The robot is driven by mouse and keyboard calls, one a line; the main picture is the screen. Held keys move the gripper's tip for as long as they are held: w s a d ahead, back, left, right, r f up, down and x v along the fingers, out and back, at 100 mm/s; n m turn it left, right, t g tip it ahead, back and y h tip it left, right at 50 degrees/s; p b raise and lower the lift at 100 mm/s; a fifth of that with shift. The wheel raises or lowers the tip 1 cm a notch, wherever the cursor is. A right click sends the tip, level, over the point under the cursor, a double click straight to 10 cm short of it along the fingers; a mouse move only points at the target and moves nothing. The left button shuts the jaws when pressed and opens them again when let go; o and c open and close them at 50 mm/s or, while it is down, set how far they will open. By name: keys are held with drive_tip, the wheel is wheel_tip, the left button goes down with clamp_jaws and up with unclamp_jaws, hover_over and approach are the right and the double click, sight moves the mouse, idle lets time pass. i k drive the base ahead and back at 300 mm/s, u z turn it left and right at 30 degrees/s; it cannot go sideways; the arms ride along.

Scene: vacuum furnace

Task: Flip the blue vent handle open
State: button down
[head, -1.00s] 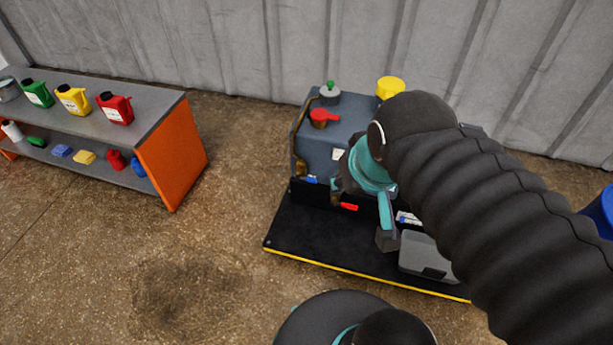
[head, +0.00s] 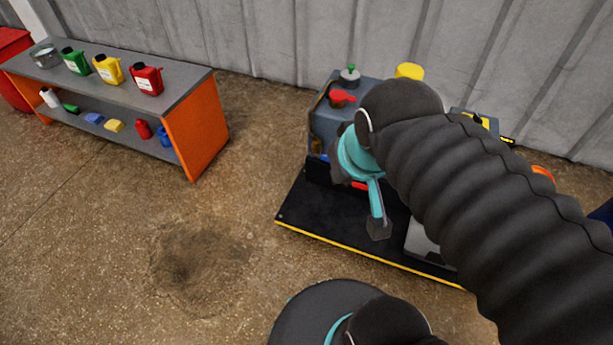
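The furnace unit (head: 323,124) is a grey-blue cabinet at the right of the head view. A small blue handle (head: 322,158) shows low on its front left edge, partly covered by my arm; I cannot tell its exact position. A red handle (head: 359,186) shows just right of it and lower. My arm's dark and teal wrist hangs in front of the cabinet. My gripper (head: 379,228) seems to be the dark end below the teal link, over the black base, apart from the blue handle. Its fingers cannot be made out.
A red valve handle (head: 342,97), a green-knobbed fitting (head: 349,75) and a yellow cap (head: 409,71) top the cabinet. The black base plate (head: 310,217) has a yellow edge. An orange-ended shelf (head: 196,127) with containers stands left. The floor between is clear.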

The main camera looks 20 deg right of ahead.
sight(322, 157)
drive_tip(key=u, duration=0.35)
drive_tip(key=k, duration=1.05)
drive_tip(key=z, duration=0.4)
